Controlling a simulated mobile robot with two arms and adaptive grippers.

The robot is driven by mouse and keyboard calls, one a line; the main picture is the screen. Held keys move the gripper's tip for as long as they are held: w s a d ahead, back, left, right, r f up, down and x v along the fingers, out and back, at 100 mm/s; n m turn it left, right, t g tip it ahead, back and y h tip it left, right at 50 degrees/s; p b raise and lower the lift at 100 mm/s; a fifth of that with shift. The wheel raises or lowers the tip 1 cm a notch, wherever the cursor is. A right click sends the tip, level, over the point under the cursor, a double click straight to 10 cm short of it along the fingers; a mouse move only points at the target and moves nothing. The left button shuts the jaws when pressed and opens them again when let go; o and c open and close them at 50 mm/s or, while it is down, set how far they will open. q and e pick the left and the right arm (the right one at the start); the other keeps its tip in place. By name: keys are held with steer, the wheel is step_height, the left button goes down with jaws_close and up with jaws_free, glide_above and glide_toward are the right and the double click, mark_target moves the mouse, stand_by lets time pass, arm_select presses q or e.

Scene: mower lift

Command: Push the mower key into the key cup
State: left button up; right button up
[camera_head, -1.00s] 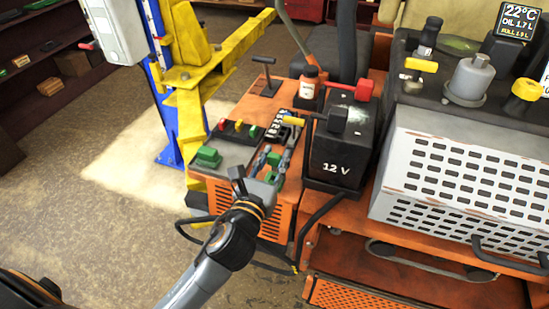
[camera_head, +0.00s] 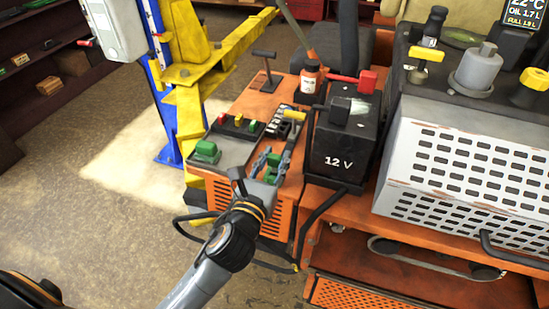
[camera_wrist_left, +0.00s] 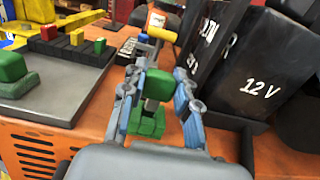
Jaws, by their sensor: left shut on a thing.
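My left gripper (camera_head: 267,164) reaches over the orange deck and stands near its front edge. In the left wrist view its two blue fingers are closed in on a green-headed piece (camera_wrist_left: 158,84) with a dark shank, probably the mower key. Below it a stepped green part (camera_wrist_left: 148,121) shows between the fingers. I cannot tell whether the shank touches that part or which thing is the key cup. Another green block (camera_head: 206,150) sits on the grey tray to the left. My right gripper is not in view.
A black 12 V battery (camera_head: 338,155) stands close right of the gripper. A dark strip with red, yellow and green blocks (camera_head: 238,125) lies behind it. A yellow-handled lever (camera_head: 293,115), an orange bottle (camera_head: 310,77) and a perforated grey housing (camera_head: 455,170) stand farther right.

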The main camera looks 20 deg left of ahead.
arm_select(q)
steer(key=shift+f, duration=0.35)
stand_by(0.6)
steer(key=shift+f+b, duration=0.75)
steer(key=shift+f, duration=0.15)
steer(key=o, duration=1)
steer(key=shift+s, duration=0.15)
steer(key=s, duration=1.1)
steer(key=shift+s+a, duration=0.2)
steer(key=shift+s, duration=0.2)
